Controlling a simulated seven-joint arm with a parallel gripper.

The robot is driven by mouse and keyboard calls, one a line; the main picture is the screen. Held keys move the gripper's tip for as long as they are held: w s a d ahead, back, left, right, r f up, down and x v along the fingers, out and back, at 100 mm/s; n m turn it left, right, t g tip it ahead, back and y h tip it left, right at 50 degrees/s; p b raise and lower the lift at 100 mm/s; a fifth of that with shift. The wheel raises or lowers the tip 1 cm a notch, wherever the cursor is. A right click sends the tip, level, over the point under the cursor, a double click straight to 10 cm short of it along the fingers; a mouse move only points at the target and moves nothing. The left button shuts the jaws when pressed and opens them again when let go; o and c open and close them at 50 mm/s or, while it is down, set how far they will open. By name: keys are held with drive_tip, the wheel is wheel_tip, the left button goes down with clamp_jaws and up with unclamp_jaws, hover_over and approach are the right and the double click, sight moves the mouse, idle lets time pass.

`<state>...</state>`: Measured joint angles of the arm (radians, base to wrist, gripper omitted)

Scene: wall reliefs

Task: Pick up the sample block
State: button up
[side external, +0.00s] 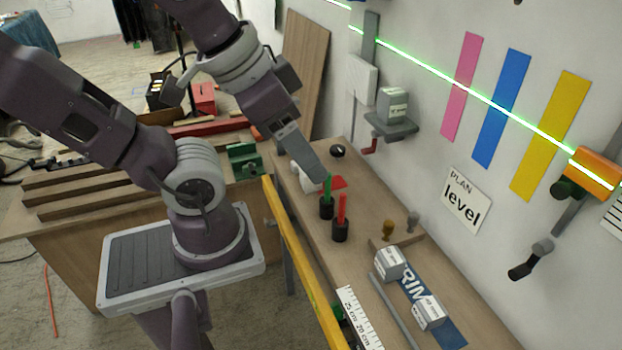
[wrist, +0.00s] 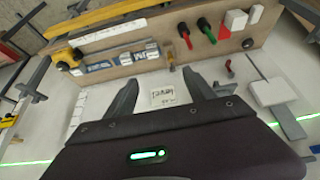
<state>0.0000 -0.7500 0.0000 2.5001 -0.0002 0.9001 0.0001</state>
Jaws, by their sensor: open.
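A small pale block with dark lettering on its front, which I take as the sample block (side external: 392,105), sits on a grey wall bracket (side external: 391,126). Its lettering is too small to read. In the wrist view the block (wrist: 162,96) appears between my two fingers, with the bracket hardly visible around it. My gripper (side external: 318,178) is open and empty. In the side view it hangs over the bench, left of and lower in the picture than the block, and apart from it. Only one finger shows clearly there. The wrist view shows both fingers (wrist: 161,80) spread.
A red hook (side external: 370,145) lies below the bracket, and a white box (side external: 360,80) is on the wall to its left. Green and red markers (side external: 341,220) stand in black holders on the bench (side external: 375,200). Two white boxes (side external: 388,263) sit farther right. A green laser line crosses the wall.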

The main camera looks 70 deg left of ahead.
drive_tip(key=o, duration=0.3)
